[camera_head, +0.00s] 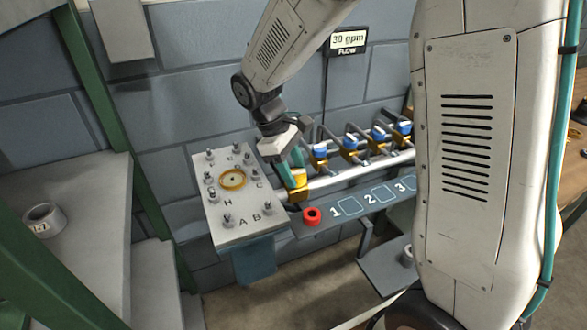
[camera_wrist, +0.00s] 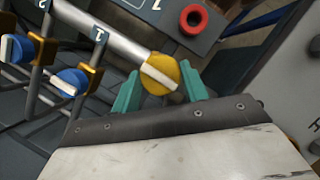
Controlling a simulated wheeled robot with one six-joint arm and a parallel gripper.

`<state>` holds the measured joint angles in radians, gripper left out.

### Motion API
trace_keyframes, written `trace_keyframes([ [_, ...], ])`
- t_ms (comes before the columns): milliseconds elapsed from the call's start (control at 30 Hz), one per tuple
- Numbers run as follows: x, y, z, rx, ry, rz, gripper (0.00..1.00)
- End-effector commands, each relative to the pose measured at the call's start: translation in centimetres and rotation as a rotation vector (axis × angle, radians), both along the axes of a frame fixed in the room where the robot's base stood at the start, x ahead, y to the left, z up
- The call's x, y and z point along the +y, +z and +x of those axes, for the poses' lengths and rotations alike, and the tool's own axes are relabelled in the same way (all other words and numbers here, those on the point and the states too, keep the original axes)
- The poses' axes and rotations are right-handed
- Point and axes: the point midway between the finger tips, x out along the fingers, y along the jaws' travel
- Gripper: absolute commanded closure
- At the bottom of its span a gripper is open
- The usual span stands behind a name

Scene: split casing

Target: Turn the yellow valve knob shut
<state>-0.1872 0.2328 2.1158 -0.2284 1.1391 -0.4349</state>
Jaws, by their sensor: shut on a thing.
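The yellow valve knob (camera_wrist: 168,66) has a pale bar across its face and sits at the end of a grey pipe. In the head view, the knob (camera_head: 299,177) is beside the grey plate and partly hidden by my gripper. My gripper (camera_wrist: 160,88) has its two teal fingers on either side of the knob, shut on it. My gripper (camera_head: 292,178) also shows in the head view, reaching down onto the knob. The pale bar runs slanted in the wrist view. The flow display (camera_head: 348,40) on the wall reads 30 gpm.
Several blue-and-white handled valves (camera_head: 320,151) stand to the right along the pipe. A red ring (camera_head: 312,216) lies on the numbered panel (camera_head: 335,222). A grey plate (camera_head: 232,225) with several studs and letters is on the left. A white ring marked L7 (camera_head: 43,219) sits on the left shelf.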

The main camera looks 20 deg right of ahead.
Motion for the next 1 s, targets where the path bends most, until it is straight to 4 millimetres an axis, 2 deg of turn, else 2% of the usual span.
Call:
trace_keyframes([
  [267,-0.11,0.01,0.09,0.000,-0.155,0.000,0.79],
  [1000,-0.51,0.05,0.18,0.001,-0.851,0.001,0.79],
])
